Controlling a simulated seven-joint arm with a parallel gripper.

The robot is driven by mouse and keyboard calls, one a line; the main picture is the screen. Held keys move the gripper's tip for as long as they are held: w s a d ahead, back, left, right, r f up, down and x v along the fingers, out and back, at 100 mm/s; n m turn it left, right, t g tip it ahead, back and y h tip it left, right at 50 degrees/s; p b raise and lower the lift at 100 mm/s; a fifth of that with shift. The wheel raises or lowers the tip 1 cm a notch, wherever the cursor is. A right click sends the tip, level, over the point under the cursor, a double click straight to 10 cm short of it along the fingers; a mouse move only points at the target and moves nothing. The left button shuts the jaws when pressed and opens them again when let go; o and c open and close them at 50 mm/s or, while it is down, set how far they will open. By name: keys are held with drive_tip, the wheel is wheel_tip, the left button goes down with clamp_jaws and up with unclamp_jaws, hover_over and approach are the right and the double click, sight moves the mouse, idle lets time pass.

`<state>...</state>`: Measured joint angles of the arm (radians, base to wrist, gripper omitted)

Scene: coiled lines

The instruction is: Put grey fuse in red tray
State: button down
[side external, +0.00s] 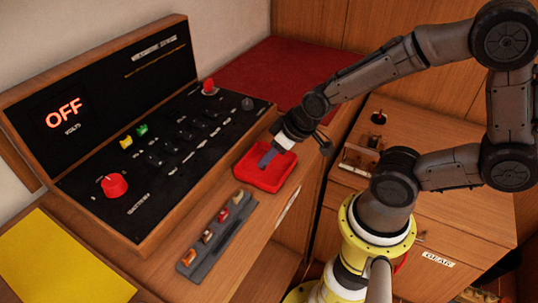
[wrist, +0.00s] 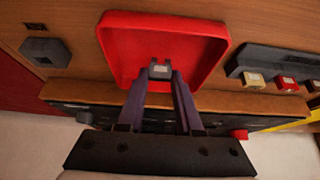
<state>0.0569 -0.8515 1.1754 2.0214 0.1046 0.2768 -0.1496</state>
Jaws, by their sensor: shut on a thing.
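The grey fuse (wrist: 159,70), small with a pale label, is pinched between the fingertips of my gripper (wrist: 160,80) in the wrist view. The red tray (wrist: 208,30) lies beyond it, and the fuse shows against the tray's inside. In the side external view my gripper (side external: 266,160) points down over the red tray (side external: 285,182), with its fingertips within the tray's outline. The fuse is too small or hidden to make out there. I cannot tell whether it touches the tray floor.
A dark fuse rack (side external: 213,240) with several coloured fuses lies in front of the tray. A black control panel (side external: 150,150) with knobs and a lit OFF display stands to the left. A yellow sheet (side external: 60,265) lies at lower left, a red mat (side external: 270,75) behind.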

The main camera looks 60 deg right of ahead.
drive_tip(key=shift+f, duration=0.15)
drive_tip(key=c, duration=0.6)
unclamp_jaws()
drive_tip(key=shift+s+r, duration=0.1)
drive_tip(key=shift+r, duration=0.35)
drive_tip(key=shift+s+a+f+v, duration=0.2)
drive_tip(key=shift+s+v, duration=0.2)
drive_tip(key=shift+v, duration=2.75)
drive_tip(key=shift+s+a+f+v, duration=0.15)
drive_tip(key=shift+s+f+v, duration=0.15)
drive_tip(key=shift+v, duration=2.9)
drive_tip(key=shift+s+a+f+v, duration=0.15)
drive_tip(key=shift+s+v, duration=0.3)
drive_tip(key=shift+v, duration=2.7)
